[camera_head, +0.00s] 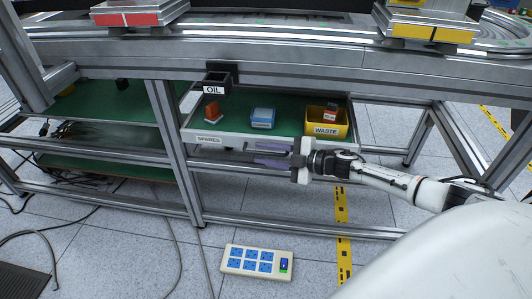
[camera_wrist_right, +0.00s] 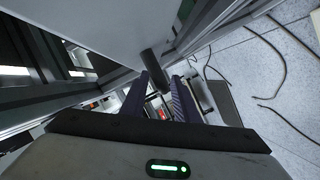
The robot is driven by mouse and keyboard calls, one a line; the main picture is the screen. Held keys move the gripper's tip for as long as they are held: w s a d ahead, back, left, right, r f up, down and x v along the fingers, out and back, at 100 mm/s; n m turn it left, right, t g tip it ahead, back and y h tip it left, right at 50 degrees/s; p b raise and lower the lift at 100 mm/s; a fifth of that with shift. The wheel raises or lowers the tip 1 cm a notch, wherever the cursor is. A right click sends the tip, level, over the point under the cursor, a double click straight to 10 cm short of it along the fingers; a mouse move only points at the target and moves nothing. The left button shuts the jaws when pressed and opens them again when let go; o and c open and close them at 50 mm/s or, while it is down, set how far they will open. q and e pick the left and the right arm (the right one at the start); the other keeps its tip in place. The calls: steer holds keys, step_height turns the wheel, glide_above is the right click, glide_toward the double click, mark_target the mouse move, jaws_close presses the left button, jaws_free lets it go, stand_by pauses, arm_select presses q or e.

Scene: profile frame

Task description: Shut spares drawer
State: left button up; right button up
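The spares drawer (camera_head: 230,139) is a shallow grey tray with a green floor and a SPARES label (camera_head: 208,140) at its front left. It stands open under the bench, with its contents showing. My right gripper (camera_head: 257,154) is at the drawer's front, its purple fingers pointing left along the front face. In the right wrist view the fingers (camera_wrist_right: 160,97) are apart, with a dark round bar (camera_wrist_right: 155,67) close to their tips. I cannot tell whether the fingers touch the drawer or its bar. My left gripper is out of view.
The drawer holds an orange-red part (camera_head: 212,111), a blue box (camera_head: 262,118) and a yellow WASTE bin (camera_head: 327,122). An OIL holder (camera_head: 214,88) hangs above its left side. A power strip (camera_head: 256,262) and cables lie on the floor. A frame post (camera_head: 173,150) stands left.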

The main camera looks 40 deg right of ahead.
steer(key=shift+s+d+r, duration=0.1)
steer(key=shift+s+d, duration=0.15)
steer(key=shift+s, duration=0.25)
arm_select(q)
steer(key=p, duration=0.1)
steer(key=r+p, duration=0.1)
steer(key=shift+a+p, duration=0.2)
steer(key=shift+p, duration=0.2)
arm_select(e)
steer(key=v, duration=0.9)
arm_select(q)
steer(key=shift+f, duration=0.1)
arm_select(e)
steer(key=shift+s, duration=0.1)
